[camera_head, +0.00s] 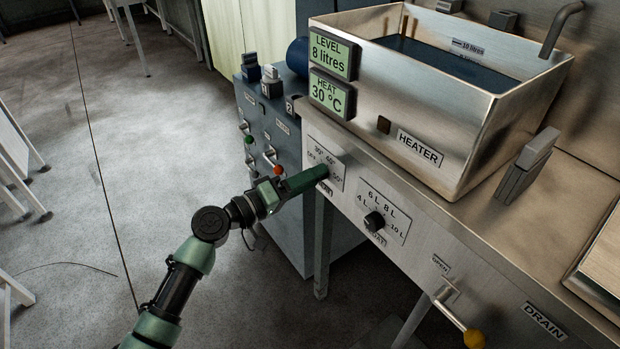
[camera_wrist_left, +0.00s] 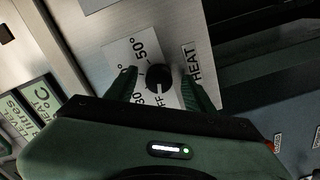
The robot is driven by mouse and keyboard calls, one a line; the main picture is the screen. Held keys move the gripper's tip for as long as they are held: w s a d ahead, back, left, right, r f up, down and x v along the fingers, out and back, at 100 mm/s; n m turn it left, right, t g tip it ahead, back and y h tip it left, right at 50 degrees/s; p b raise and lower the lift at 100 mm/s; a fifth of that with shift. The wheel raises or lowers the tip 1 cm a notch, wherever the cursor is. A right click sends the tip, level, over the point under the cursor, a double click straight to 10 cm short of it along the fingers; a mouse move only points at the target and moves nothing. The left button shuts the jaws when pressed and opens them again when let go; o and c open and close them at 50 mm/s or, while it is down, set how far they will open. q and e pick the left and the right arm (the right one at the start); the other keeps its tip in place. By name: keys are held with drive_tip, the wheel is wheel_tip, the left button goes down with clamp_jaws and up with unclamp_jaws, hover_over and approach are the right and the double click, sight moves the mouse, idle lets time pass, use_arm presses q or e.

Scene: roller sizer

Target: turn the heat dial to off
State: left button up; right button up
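The heat dial is a round black knob (camera_wrist_left: 158,76) on a white scale plate (camera_head: 326,160), marked OFF, 30°, 40° and 50°, on the steel front panel. In the left wrist view my left gripper (camera_wrist_left: 159,80) is open, one finger on each side of the knob. Gaps show between the fingers and the knob; I cannot tell how deep they reach around it. The knob's pointer is not clear. The heat display (camera_head: 332,94) reads 30 °C. My right gripper is not in view.
The float dial (camera_head: 374,221) sits on the panel to the right. A yellow-knobbed drain lever (camera_head: 473,338) sticks out lower right. A steel tank (camera_head: 440,130) stands above. A grey-blue cabinet (camera_head: 262,125) with small levers is close on the left.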

use_arm(q)
drive_tip(key=v, duration=0.7)
drive_tip(key=shift+s+a, duration=0.25)
drive_tip(key=shift+a, duration=0.05)
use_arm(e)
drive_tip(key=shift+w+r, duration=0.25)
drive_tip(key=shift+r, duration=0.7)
